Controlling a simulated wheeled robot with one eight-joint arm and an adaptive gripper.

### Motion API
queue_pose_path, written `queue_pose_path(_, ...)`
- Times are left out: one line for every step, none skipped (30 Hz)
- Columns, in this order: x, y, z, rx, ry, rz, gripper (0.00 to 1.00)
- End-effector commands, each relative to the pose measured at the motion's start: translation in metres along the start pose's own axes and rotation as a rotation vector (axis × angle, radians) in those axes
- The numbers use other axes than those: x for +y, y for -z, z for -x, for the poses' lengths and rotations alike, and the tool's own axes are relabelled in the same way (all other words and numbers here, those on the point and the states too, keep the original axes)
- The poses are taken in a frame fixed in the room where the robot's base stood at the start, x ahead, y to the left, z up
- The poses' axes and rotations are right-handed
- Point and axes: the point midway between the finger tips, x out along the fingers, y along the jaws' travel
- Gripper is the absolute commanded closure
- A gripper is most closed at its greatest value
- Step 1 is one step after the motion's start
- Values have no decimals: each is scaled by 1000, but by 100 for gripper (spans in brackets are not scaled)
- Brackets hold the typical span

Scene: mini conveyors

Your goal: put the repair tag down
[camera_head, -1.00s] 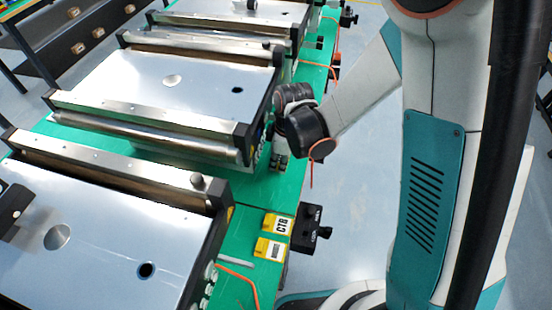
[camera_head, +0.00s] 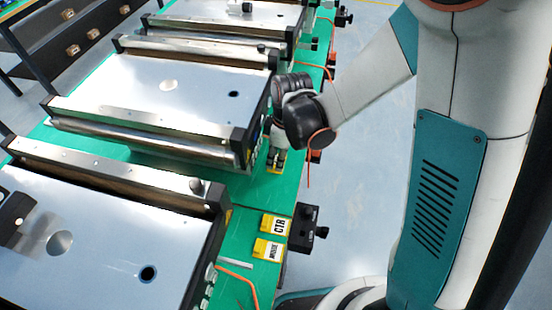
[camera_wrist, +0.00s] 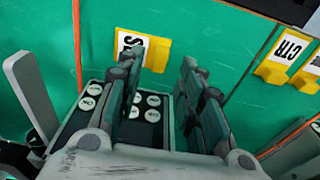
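A yellow tag holder with a white label (camera_wrist: 143,48) sits on the green table just beyond my fingertips in the wrist view. Only part of its lettering shows between and behind the fingers, so I cannot read whether it says repair. My gripper (camera_wrist: 160,66) is open, with a clear gap between its fingers. In the head view my gripper (camera_head: 278,150) points down at the table's right side, and the yellow tag (camera_head: 276,166) shows right under it. Whether a finger still touches the tag, I cannot tell.
Two more yellow tags, one marked CTR (camera_head: 275,225) and one beside it (camera_head: 267,249), stand nearer on the green table (camera_head: 240,195). A black control box (camera_head: 307,228) is at the table edge. Metal conveyors (camera_head: 150,90) fill the left side.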

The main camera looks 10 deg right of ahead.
Motion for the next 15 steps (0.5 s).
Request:
queue_pose_path(0,0,17,0,0,-1,66)
queue_pose_path(0,0,23,0,0,-1,66)
queue_pose_path(0,0,32,0,0,-1,66)
queue_pose_path(0,0,38,0,0,-1,66)
queue_pose_path(0,0,43,0,0,-1,66)
queue_pose_path(0,0,51,0,0,-1,66)
queue_pose_path(0,0,55,0,0,-1,66)
queue_pose_path(0,0,60,0,0,-1,66)
queue_pose_path(0,0,66,0,0,-1,66)
queue_pose_path(0,0,69,0,0,-1,66)
queue_pose_path(0,0,72,0,0,-1,66)
queue_pose_path(0,0,76,0,0,-1,66)
queue_pose_path(0,0,78,0,-1,-1,66)
queue_pose_path(0,0,80,0,-1,-1,66)
queue_pose_path(0,0,81,0,-1,-1,66)
